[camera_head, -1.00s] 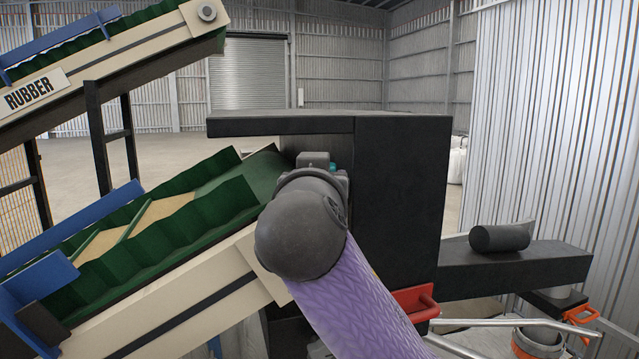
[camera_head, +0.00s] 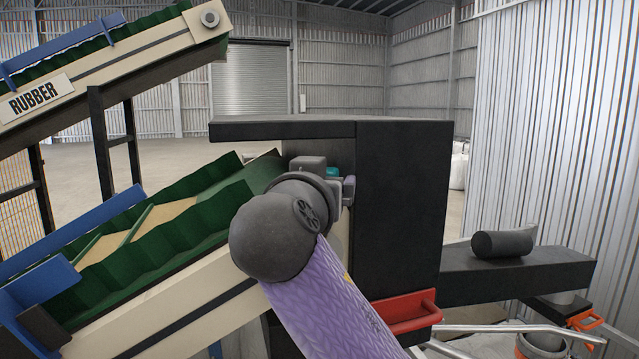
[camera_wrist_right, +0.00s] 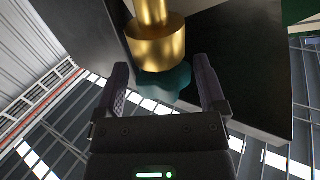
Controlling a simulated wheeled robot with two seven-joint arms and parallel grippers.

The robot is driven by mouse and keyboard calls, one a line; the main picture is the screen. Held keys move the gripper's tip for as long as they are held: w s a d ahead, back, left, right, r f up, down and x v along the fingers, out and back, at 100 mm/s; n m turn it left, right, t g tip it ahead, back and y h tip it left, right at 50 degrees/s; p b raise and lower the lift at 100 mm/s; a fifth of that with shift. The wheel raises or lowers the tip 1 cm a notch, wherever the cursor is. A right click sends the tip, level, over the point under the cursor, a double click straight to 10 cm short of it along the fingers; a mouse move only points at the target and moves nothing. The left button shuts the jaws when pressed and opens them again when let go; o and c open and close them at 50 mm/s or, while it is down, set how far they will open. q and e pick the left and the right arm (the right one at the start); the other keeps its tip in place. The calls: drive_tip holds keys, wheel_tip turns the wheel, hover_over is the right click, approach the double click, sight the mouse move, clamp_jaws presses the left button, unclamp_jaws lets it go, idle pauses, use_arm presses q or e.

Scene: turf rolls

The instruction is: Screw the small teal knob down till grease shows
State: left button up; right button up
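The small teal knob (camera_wrist_right: 166,84) hangs below a brass fitting (camera_wrist_right: 158,45) in the right wrist view. My right gripper (camera_wrist_right: 161,72) is open, with one dark finger on each side of the knob. Narrow gaps seem to show between fingers and knob; I cannot tell if either touches. In the head view a bit of the teal knob (camera_head: 333,172) shows by my right gripper (camera_head: 345,183), in front of the black machine housing (camera_head: 400,200). My own purple and grey arm hides much of that area. No grease can be made out. My left gripper is not in view.
A green conveyor (camera_head: 180,225) with cream sides rises to the housing from the left. A red handle (camera_head: 405,311) sits low on the housing. A dark roll (camera_head: 500,244) lies on a black beam at the right. A corrugated wall (camera_head: 560,120) closes off the right.

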idle(0.8)
drive_tip(key=n+y+p, duration=0.1)
drive_tip(key=n+y, duration=0.2)
drive_tip(key=y, duration=0.2)
drive_tip(key=shift+d+r, duration=0.1)
drive_tip(key=shift+r, duration=0.05)
drive_tip(key=n+y, duration=0.2)
drive_tip(key=y, duration=0.1)
drive_tip(key=n+y+p, duration=0.1)
drive_tip(key=shift+w+d+g+y, duration=0.1)
drive_tip(key=shift+d+g+y, duration=0.25)
drive_tip(key=shift+g+y, duration=0.05)
drive_tip(key=shift+d+n+g+y, duration=0.1)
drive_tip(key=shift+n+g+y, duration=0.4)
drive_tip(key=shift+n+y, duration=0.45)
drive_tip(key=a+b+v, duration=0.1)
drive_tip(key=b+v, duration=0.4)
drive_tip(key=v, duration=0.5)
drive_tip(key=w+d+f+m+g+h+b, duration=0.2)
drive_tip(key=f+b, duration=0.1)
drive_tip(key=f, duration=1.6)
drive_tip(key=w+d+f+m+g+h+b, duration=0.2)
drive_tip(key=f+b, duration=0.2)
drive_tip(key=f, duration=1.6)
drive_tip(key=shift+w+d+g+h, duration=0.35)
drive_tip(key=shift+g, duration=0.05)
drive_tip(key=shift+f, duration=0.1)
